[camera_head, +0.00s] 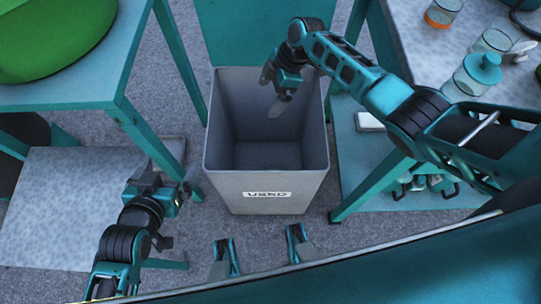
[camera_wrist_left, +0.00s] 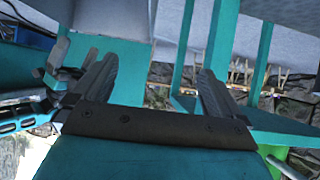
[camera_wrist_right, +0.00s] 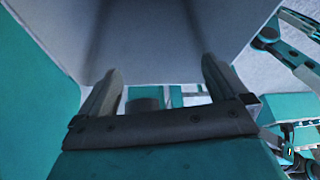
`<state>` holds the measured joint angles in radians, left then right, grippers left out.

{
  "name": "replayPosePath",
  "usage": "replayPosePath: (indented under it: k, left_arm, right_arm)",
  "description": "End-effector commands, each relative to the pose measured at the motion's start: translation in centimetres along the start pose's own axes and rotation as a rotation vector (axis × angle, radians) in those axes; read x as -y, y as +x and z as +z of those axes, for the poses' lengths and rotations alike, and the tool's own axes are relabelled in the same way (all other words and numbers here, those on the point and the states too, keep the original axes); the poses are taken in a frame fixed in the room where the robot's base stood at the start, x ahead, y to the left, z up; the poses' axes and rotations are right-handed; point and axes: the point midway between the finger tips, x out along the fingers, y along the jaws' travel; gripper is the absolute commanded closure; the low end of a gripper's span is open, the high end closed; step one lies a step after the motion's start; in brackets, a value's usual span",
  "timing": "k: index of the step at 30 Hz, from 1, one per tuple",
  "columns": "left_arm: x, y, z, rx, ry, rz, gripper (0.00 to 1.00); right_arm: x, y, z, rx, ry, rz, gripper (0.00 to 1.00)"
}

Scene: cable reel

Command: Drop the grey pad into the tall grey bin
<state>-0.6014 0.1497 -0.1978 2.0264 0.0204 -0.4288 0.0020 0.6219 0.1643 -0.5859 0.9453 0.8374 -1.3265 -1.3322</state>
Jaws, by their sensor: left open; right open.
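The tall grey bin (camera_head: 267,187) stands upright on the floor in the middle of the head view, its mouth open and a white label on its front. My right gripper (camera_head: 274,92) is over the bin's mouth, open. In the right wrist view its fingers (camera_wrist_right: 162,85) are apart with nothing between them, and grey bin walls fill much of the picture. My left gripper (camera_head: 178,203) is low to the left of the bin, open. Its fingers (camera_wrist_left: 155,78) are apart and empty in the left wrist view. I cannot make out the grey pad in any view; the bin's floor is in shadow.
A teal-framed table (camera_head: 60,95) with a large green round object (camera_head: 50,35) stands at the left, above a lower grey shelf (camera_head: 70,215). A right-hand table (camera_head: 400,30) bears several glass jars. Its lower shelf holds a pale flat item (camera_head: 369,122). The bin stands between the tables.

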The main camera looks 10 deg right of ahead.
Motion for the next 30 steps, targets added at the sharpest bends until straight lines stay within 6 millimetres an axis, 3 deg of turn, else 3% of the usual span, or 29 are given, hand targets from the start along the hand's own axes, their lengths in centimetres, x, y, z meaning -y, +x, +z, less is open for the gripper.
replayPosePath:
  k: [4, 8, 21, 30]
  left_arm:
    - [0.1, 0.0, 0.2, 0.005, 0.001, -0.003, 0.0]
    - [0.2, -0.3, -0.2, 0.005, 0.002, -0.006, 0.0]
    - [0.9, -1.4, -0.2, 0.015, 0.01, -0.024, 0.0]
    - [0.9, -1.5, -0.5, 0.005, 0.004, -0.028, 0.0]
  right_arm:
    - [0.0, -0.3, 0.0, 0.0, 0.0, 0.0, 0.0]
    - [-0.1, -2.0, 0.0, 0.001, 0.0, 0.002, 0.0]
    - [-0.1, -11.0, 0.0, 0.001, 0.0, 0.003, 0.0]
    - [0.0, -12.9, 0.0, 0.0, -0.001, 0.0, 0.0]
